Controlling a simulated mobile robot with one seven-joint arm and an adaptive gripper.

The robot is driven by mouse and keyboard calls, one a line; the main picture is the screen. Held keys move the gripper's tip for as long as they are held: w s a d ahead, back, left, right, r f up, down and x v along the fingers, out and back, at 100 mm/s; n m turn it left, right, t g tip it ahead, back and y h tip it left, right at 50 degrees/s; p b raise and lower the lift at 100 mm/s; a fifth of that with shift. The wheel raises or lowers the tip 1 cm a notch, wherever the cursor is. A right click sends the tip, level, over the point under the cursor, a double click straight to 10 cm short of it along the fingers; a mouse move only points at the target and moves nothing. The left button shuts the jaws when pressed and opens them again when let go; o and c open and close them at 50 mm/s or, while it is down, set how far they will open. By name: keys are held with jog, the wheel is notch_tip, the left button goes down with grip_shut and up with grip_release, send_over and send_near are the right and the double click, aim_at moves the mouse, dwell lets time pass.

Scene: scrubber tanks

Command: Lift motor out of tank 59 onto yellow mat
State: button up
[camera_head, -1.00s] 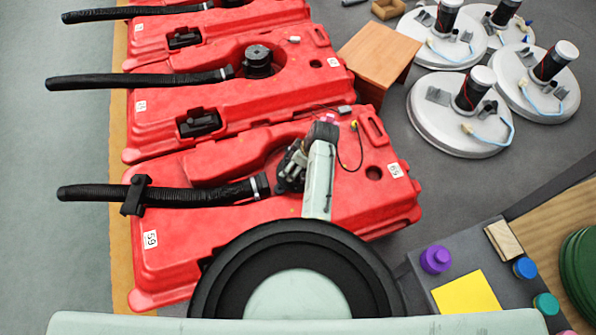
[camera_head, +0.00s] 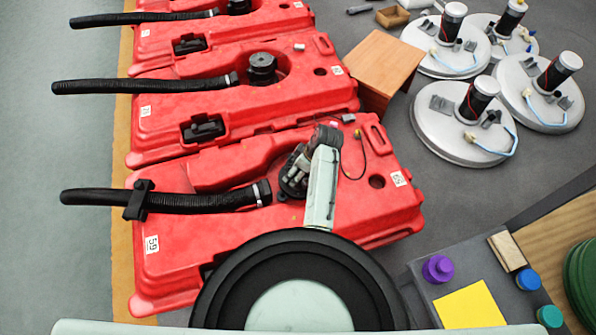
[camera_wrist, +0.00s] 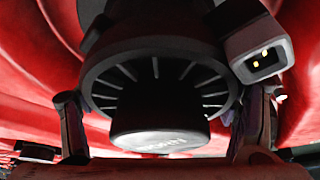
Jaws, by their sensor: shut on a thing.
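Red tank 59 (camera_head: 210,235) lies nearest to me, with number labels on its top and a black hose (camera_head: 160,200) at its left. The black motor (camera_wrist: 155,75) fills the middle of the wrist view, with a finned round body, a lighter cap and a grey connector socket (camera_wrist: 258,55). My gripper (camera_head: 293,178) is over the tank's recess, and its fingers (camera_wrist: 165,125) stand on both sides of the motor, shut on it. Whether the motor is clear of the tank is hidden. The yellow mat (camera_head: 468,305) lies bare on the grey bench at the lower right.
More red tanks (camera_head: 240,95) stand behind. A purple container (camera_head: 438,268), blue cap (camera_head: 528,279), teal cap (camera_head: 549,316) and wooden brush (camera_head: 506,252) surround the mat. A loose cable (camera_head: 362,160) lies on tank 59.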

notch_tip(320, 180, up, 9)
jog(key=shift+w+f, duration=0.1)
jog(key=shift+r+p, duration=1)
jog(key=shift+p, duration=0.2)
dwell(1.0)
jog(key=shift+r+p, duration=2.25)
jog(key=shift+r, duration=0.15)
